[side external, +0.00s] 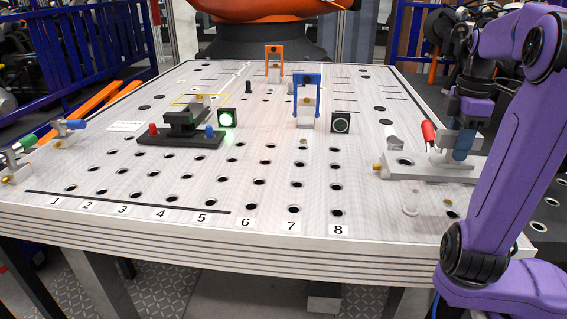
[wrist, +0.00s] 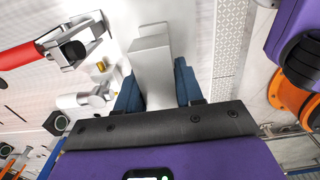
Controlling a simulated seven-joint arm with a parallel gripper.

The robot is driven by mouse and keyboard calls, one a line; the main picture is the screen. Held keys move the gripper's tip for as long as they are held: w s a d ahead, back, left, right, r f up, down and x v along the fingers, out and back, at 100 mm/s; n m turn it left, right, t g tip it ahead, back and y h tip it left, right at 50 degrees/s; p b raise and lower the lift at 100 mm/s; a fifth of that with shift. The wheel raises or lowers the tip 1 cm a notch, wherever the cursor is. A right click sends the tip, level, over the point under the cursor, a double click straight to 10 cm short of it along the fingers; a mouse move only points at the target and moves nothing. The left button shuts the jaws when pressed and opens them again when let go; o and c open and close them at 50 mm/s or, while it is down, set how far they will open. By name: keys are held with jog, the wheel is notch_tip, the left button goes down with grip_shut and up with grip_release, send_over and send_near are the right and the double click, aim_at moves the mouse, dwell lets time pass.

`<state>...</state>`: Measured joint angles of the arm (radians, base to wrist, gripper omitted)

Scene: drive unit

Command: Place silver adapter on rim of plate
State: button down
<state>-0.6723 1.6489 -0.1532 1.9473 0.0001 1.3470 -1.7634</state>
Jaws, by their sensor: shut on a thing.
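My gripper (side external: 461,143) is at the right side of the table, its blue fingers pointing down. In the wrist view my gripper (wrist: 157,88) is shut on a silver-grey block, which appears to be the silver adapter (wrist: 152,70). The adapter lies between the two blue fingers, with its far end beyond the fingertips. Below it is a pale grey base (side external: 428,172) near the table's right edge. I cannot tell whether the adapter touches this base. The large perforated plate (side external: 255,165) forms the tabletop, and its front rim is clear.
A red-handled clamp (side external: 428,133) stands close beside my gripper and also shows in the wrist view (wrist: 62,48). A black fixture (side external: 180,138), a lit green button (side external: 227,118), a blue arch (side external: 306,82) and an orange arch (side external: 274,50) stand farther left. The numbered front area is mostly free.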

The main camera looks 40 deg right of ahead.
jog(key=w+a+r, duration=0.1)
jog(key=w+a, duration=0.4)
jog(key=a, duration=0.5)
jog(key=w+a+r, duration=0.1)
jog(key=w+a, duration=0.5)
jog(key=a, duration=0.3)
send_over(300, 196)
jog(key=shift+f, duration=6.35)
jog(key=shift+f, duration=0.1)
jog(key=c, duration=0.7)
grip_release()
jog(key=shift+f, duration=0.15)
